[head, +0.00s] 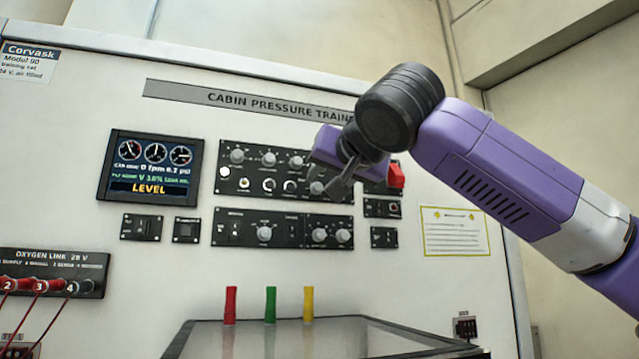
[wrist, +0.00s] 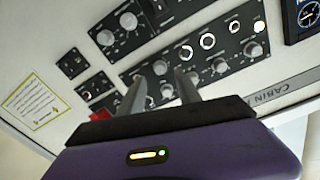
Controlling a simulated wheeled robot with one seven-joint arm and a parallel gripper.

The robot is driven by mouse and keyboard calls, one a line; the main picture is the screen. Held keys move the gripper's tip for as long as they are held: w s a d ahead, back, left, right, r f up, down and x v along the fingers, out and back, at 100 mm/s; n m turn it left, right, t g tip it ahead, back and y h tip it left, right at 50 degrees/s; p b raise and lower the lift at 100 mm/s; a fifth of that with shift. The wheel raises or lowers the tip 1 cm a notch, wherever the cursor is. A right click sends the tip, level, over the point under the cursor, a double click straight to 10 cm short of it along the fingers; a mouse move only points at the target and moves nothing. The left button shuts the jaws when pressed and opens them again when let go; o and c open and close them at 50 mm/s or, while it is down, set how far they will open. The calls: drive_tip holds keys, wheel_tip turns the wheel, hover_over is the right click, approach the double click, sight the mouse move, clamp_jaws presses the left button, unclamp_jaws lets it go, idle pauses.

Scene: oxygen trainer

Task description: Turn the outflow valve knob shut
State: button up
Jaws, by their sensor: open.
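Several grey knobs sit on the black upper panel (head: 255,172) under the "CABIN PRESSURE TRAINER" sign. Their labels are too small to read, so I cannot tell which is the outflow valve knob. My gripper (head: 341,182) is open in front of this panel's right part, near the rightmost visible lower-row knob (head: 317,188). In the wrist view, my gripper (wrist: 160,72) has that knob (wrist: 160,67) lined up between its fingertips, with another knob (wrist: 167,90) behind the fingers. I see no clear contact. The gripper and arm hide the panel's upper right part.
A screen (head: 152,167) reading "LEVEL" is left of the panel. A lower panel (head: 264,233) holds more knobs. A red block (head: 396,175) is just right of my gripper. Red, green (head: 270,304) and yellow upright handles stand at the tray (head: 345,325) below.

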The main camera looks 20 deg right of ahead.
sight(319, 186)
drive_tip(key=shift+w+d+p, duration=0.1)
drive_tip(key=shift+w+p, duration=0.35)
drive_tip(key=shift+w, duration=1.9)
clamp_jaws()
